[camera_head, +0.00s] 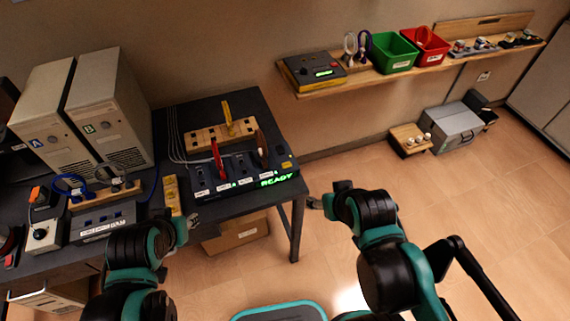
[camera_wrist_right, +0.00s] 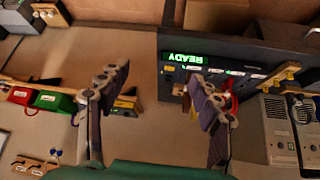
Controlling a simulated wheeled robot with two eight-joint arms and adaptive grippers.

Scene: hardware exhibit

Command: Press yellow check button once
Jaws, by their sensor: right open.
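A small yellow button (camera_head: 287,164) sits at the right end of the dark panel (camera_head: 235,186) with the green READY display, on the black table. In the right wrist view the yellow button (camera_wrist_right: 168,69) shows small beside the READY sign. My right gripper (camera_head: 326,197) is off the table's right edge, apart from the button. In the right wrist view its two fingers (camera_wrist_right: 158,95) are spread with nothing between them. My left gripper (camera_head: 190,221) is at the table's front edge, left of the panel; its fingers are too small to judge.
Red and dark upright handles stand in the panel, with a wooden block (camera_head: 208,133) behind. Two computer towers (camera_head: 105,118) stand at left. A wall shelf (camera_head: 360,82) holds a yellow-and-black device (camera_head: 314,69) and green and red bins.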

